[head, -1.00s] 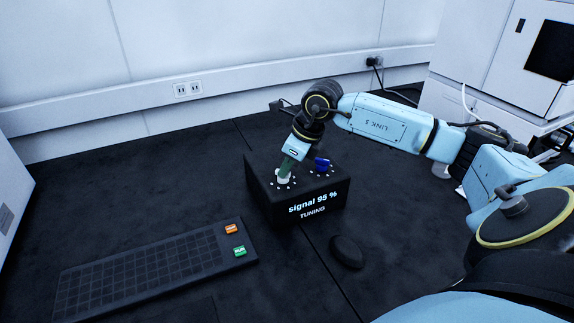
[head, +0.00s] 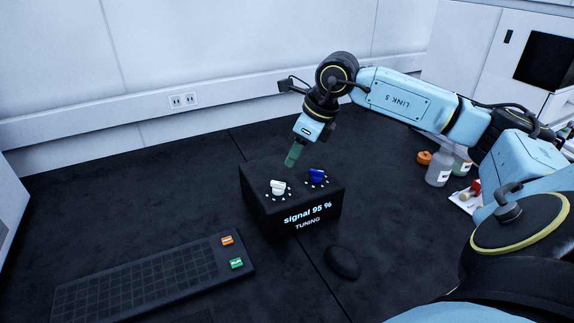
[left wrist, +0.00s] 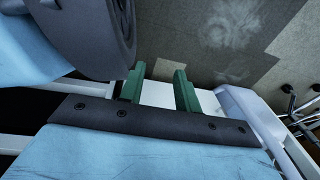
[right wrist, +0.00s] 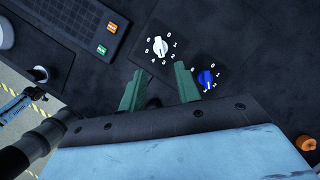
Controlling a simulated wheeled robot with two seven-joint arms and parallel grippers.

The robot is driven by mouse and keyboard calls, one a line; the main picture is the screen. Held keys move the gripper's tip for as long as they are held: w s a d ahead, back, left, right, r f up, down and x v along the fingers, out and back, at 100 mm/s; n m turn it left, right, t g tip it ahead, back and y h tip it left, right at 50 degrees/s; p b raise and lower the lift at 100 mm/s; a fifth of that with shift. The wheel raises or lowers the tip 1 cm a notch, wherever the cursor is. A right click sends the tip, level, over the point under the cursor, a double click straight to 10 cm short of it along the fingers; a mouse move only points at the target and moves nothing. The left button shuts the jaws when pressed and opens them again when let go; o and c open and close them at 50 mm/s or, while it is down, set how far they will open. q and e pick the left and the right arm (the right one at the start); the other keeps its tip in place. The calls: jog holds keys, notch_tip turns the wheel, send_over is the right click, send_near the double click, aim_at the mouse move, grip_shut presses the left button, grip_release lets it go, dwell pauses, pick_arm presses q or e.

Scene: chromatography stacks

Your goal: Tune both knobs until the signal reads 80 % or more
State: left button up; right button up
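The black tuner box (head: 262,205) stands on the dark bench, and its front display reads "signal 95 %" with "TUNING" below. On its top are a white knob (head: 277,187) at left and a blue knob (head: 317,176) at right. The right wrist view shows the white knob (right wrist: 159,46) and blue knob (right wrist: 206,78) with numbered dials. My right gripper (head: 292,158) is above the back of the box, clear of both knobs; its green fingers (right wrist: 160,85) are apart and empty. My left gripper (left wrist: 160,80) is away from the box, fingers apart with nothing between them.
A dark keyboard (head: 130,280) with an orange key (head: 227,240) and a green key (head: 236,263) lies left of the box. A black mouse (head: 343,262) lies in front. Bottles (head: 438,170) stand at right, behind my right arm.

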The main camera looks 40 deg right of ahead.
pick_arm(q)
jog(key=shift+s+a+f, duration=0.1)
jog(key=shift+s+a, duration=0.05)
jog(key=shift+s, duration=0.55)
pick_arm(e)
jog(key=v, duration=0.4)
jog(key=shift+r, duration=0.2)
